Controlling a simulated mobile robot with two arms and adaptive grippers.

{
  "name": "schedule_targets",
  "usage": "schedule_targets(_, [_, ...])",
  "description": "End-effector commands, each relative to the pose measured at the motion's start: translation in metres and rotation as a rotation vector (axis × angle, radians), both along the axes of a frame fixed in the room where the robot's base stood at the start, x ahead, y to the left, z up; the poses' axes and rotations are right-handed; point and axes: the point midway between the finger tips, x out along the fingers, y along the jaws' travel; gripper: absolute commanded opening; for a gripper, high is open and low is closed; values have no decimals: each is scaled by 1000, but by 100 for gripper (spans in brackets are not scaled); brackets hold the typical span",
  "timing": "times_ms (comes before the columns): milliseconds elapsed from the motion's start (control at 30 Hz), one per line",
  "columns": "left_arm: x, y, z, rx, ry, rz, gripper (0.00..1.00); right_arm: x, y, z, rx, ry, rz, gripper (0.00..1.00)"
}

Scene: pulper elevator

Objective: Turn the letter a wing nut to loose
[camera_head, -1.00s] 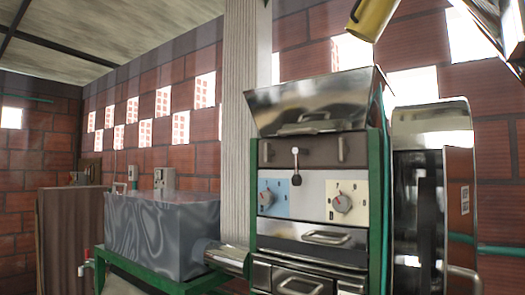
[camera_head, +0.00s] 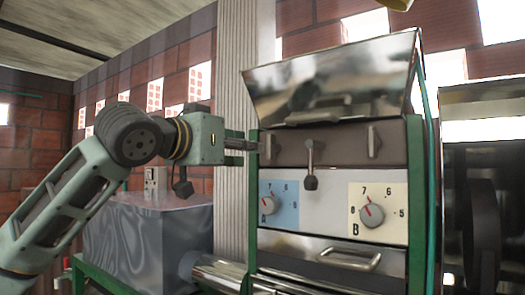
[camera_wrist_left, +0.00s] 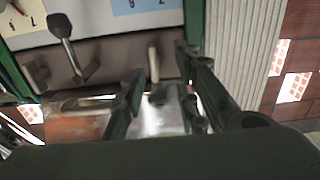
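The machine's brown strip carries a small upright metal wing nut (camera_head: 270,146) above the blue A plate (camera_head: 279,205). The A dial (camera_head: 268,205) sits on that plate. My left gripper (camera_head: 247,144) comes in from the left, with its tip at the wing nut. In the left wrist view, which is upside down, the wing nut (camera_wrist_left: 153,62) stands between the two spread fingers of my left gripper (camera_wrist_left: 162,66). The fingers are open; I cannot tell whether either touches it. My right gripper is not in view.
A second wing nut (camera_head: 374,141) sits above the B dial (camera_head: 371,214). A dark-knobbed lever (camera_head: 310,165) hangs between the two wing nuts. The metal hopper (camera_head: 335,80) overhangs the strip. A pale column (camera_head: 232,60) and a grey box (camera_head: 150,240) stand at the left.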

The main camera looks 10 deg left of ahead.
Motion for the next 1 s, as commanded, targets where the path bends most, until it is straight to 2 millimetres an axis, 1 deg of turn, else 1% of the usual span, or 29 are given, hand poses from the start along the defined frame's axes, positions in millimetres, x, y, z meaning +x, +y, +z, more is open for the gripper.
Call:
schedule_targets(67, [-1, 0, 7, -5, -8, 0, 29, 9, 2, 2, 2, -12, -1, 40])
schedule_targets(100, [2, -1, 8, -7, -8, -1, 29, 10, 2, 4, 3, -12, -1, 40])
schedule_targets(167, [8, -4, 9, -7, -8, -2, 29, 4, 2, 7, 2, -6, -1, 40])
schedule_targets(267, [23, -10, 9, -6, -6, -1, 29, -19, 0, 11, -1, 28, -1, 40])
schedule_targets(300, [29, -12, 9, -5, -5, -1, 29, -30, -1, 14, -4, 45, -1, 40])
schedule_targets(400, [45, -18, 8, -5, -5, 1, 29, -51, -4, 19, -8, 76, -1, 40])
schedule_targets(500, [57, -23, 8, -5, -5, 0, 29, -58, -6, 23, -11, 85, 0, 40])
schedule_targets(567, [62, -25, 7, -5, -5, 0, 29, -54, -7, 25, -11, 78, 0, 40])
schedule_targets(667, [67, -28, 7, -5, -8, 0, 29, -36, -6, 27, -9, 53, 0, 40])
schedule_targets(700, [69, -28, 6, -5, -8, 0, 29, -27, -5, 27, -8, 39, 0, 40])
schedule_targets(800, [69, -28, 5, -5, -9, 0, 29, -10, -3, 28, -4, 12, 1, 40])
schedule_targets(867, [69, -28, 5, -5, -9, 0, 29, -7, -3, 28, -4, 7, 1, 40])
schedule_targets(933, [69, -28, 5, -4, -8, 0, 29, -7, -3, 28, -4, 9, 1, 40])
schedule_targets(1000, [69, -28, 5, -4, -8, 0, 24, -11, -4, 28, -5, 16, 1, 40])
